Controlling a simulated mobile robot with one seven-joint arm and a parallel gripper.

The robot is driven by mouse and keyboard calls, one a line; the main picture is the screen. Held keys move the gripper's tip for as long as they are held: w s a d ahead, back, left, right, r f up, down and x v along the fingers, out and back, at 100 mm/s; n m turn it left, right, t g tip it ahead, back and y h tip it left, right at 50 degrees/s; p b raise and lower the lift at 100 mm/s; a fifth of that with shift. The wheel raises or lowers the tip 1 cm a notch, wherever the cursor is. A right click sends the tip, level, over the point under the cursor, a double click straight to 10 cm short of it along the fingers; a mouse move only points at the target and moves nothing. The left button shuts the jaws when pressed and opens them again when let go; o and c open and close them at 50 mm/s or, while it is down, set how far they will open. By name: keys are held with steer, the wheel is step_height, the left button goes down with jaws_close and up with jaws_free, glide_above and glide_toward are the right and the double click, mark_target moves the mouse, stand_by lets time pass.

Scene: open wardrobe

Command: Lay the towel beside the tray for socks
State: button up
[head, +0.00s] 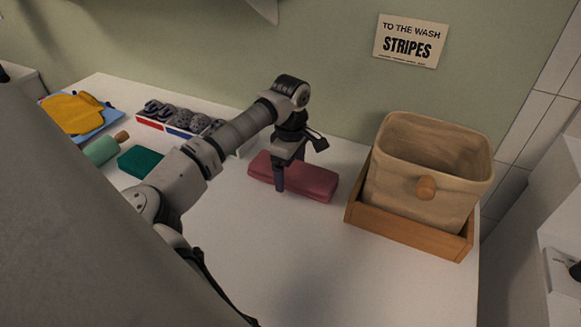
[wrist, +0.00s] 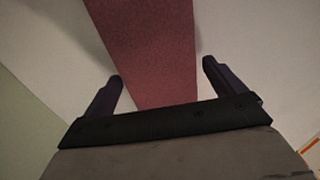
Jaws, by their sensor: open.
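A dusty-red folded towel (head: 313,182) lies flat on the white surface, right of the sock tray and left of the basket. The sock tray (head: 149,123) has red, blue and white front panels and holds several grey rolled socks. My gripper (head: 288,172) is open and points down at the towel's left part. In the wrist view, the towel (wrist: 150,45) runs between the two fingers of my gripper (wrist: 163,75), with gaps visible on both sides. The far finger is mostly hidden in the head view.
A cloth basket (head: 420,160) with a wooden knob stands in a wooden tray (head: 405,228) at right. A teal folded cloth (head: 140,161), a pale green roll (head: 101,151) and a yellow cloth (head: 73,111) lie at left. The front middle surface is clear. A STRIPES sign (head: 410,41) hangs behind.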

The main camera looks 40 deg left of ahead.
stand_by(0.4)
steer(key=shift+r+p, duration=2.45)
steer(key=shift+r, duration=2.1)
